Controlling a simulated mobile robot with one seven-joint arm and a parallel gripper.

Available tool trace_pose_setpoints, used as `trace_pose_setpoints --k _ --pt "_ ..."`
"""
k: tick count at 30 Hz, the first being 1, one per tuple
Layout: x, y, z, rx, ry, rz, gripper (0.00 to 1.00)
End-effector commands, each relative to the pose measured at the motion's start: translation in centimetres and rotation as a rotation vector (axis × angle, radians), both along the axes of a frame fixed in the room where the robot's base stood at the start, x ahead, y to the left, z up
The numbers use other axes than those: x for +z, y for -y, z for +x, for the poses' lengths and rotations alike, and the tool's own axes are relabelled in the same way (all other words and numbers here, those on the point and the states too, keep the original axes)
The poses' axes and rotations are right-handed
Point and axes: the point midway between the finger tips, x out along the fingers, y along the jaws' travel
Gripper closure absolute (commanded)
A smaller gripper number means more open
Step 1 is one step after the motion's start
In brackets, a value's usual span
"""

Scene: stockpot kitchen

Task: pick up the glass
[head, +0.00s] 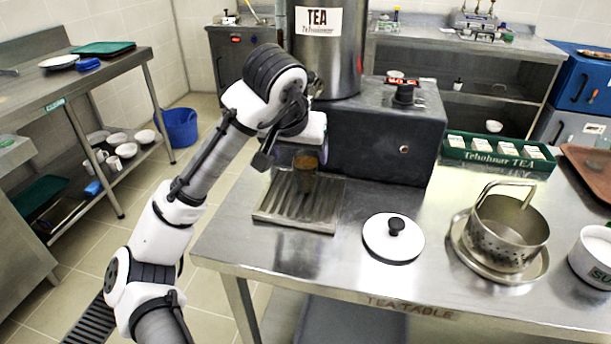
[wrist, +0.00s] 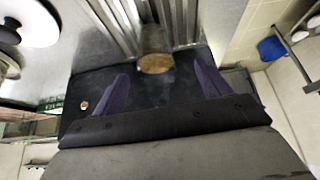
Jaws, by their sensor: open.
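The glass (head: 305,174) stands upright on the ribbed metal drip tray (head: 290,219) in front of the tea urn, and looks brownish. In the wrist view the glass (wrist: 155,50) shows ahead of my gripper, between the lines of its two fingers but beyond their tips. My gripper (head: 292,157) is just above and behind the glass in the head view, partly hidden by my own wrist. In the wrist view my gripper (wrist: 160,83) is open, with a purple finger on each side and nothing held. Whether a finger touches the glass cannot be told.
The steel tea urn (head: 328,60) stands on a dark box (head: 385,140) close behind the tray. To the right are a white lid (head: 393,238), a perforated strainer pot (head: 507,232), a white bowl (head: 594,257) and a green tea crate (head: 497,152). The table's front left is bare.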

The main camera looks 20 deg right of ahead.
Motion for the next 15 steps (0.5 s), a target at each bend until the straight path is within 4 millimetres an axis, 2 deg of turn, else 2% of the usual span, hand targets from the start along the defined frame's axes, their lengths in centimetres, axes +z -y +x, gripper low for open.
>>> trace_pose_setpoints --k 1,8,15 --pt "-0.7 0.2 0.2 -0.002 -0.004 -0.002 0.24" --pt "-2.1 0.8 0.8 -0.002 -0.002 0.000 0.24" --pt "-5.3 1.9 1.6 0.000 -0.002 0.001 0.24"
